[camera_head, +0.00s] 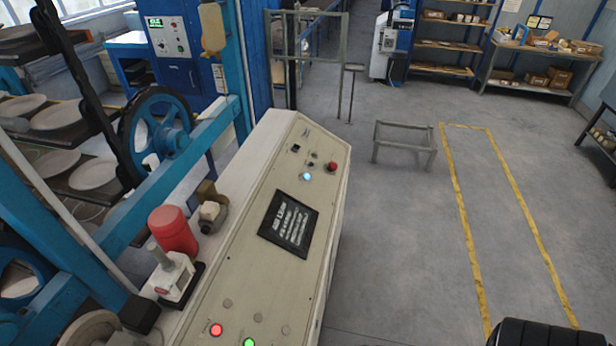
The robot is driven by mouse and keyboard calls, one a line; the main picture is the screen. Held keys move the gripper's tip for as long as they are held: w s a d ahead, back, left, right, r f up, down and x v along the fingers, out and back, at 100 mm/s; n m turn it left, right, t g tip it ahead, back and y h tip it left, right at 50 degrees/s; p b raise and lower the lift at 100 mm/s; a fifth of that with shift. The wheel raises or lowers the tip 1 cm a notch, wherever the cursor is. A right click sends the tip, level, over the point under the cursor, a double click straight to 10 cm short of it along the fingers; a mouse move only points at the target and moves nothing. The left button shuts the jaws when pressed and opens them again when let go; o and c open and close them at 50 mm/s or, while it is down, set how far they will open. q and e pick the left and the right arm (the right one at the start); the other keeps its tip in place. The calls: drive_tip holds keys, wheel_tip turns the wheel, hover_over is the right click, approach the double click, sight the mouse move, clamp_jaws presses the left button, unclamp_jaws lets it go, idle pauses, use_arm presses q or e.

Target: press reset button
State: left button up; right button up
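The control console (265,200) is a long cream panel left of centre. At its far end are a blue-lit button (307,176), a red knob-like button (333,167), a black switch (296,148) and a small dark control (312,155). A dark screen (289,222) with white text sits mid-panel. At the near end are a red-lit button (216,330), a green-lit button (249,342) and several unlit grey ones (227,303). The labels are too small to read, so I cannot tell which is reset. Neither gripper is in view.
A red cylinder (173,231) and a small white device (174,277) stand along the console's left edge. Left is a blue-framed machine with a wheel (160,125) and plate racks (75,175). A low metal frame (405,142) stands on otherwise open floor to the right.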

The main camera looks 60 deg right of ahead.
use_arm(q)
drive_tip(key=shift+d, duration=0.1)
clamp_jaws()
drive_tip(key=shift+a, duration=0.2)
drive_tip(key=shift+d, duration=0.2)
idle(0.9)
